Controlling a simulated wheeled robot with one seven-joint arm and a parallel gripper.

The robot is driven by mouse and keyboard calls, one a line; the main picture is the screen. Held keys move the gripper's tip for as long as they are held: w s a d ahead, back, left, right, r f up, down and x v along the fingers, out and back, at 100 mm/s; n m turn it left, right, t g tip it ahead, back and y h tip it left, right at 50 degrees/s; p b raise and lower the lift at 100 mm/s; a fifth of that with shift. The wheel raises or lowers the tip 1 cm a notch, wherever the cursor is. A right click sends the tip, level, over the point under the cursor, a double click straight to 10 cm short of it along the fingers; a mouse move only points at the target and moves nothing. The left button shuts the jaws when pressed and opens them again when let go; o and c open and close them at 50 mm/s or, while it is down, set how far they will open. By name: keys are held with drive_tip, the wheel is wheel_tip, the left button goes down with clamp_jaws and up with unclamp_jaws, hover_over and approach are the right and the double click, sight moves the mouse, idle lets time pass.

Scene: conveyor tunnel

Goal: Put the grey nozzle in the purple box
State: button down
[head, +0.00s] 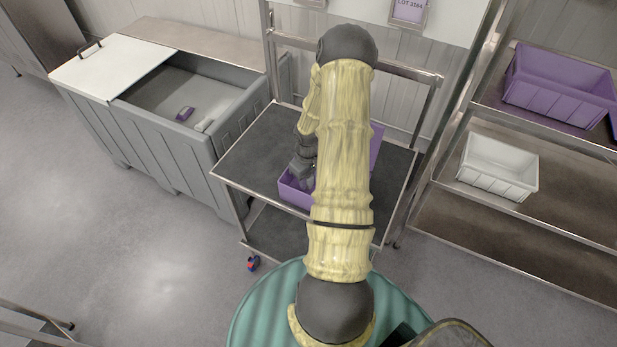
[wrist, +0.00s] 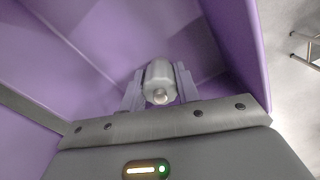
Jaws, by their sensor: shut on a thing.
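The purple box (head: 294,193) stands on a dark-topped cart, and my arm covers much of it in the head view. My gripper (wrist: 158,88) is shut on the grey nozzle (wrist: 159,80), a small light grey cylinder with a round knob end facing the wrist camera. In the wrist view purple walls of the box (wrist: 237,40) rise around the gripper and nozzle. I cannot tell whether the nozzle touches the box floor. In the head view my gripper (head: 301,172) reaches down over the left part of the box, and the nozzle is hidden there.
The cart (head: 255,150) has some bare top left of the box. A large grey bin (head: 150,140) with a half-open white lid stands left, holding a purple piece (head: 184,114) and a pale piece (head: 203,125). The right rack holds another purple box (head: 553,90) and a white box (head: 500,165).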

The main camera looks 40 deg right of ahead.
drive_tip(key=shift+f, duration=0.2)
drive_tip(key=c, duration=1)
unclamp_jaws()
drive_tip(key=shift+r, duration=0.1)
drive_tip(key=shift+c, duration=0.2)
wheel_tip(320, 180, up, 12)
drive_tip(key=shift+r+b, duration=0.15)
drive_tip(key=shift+b, duration=0.75)
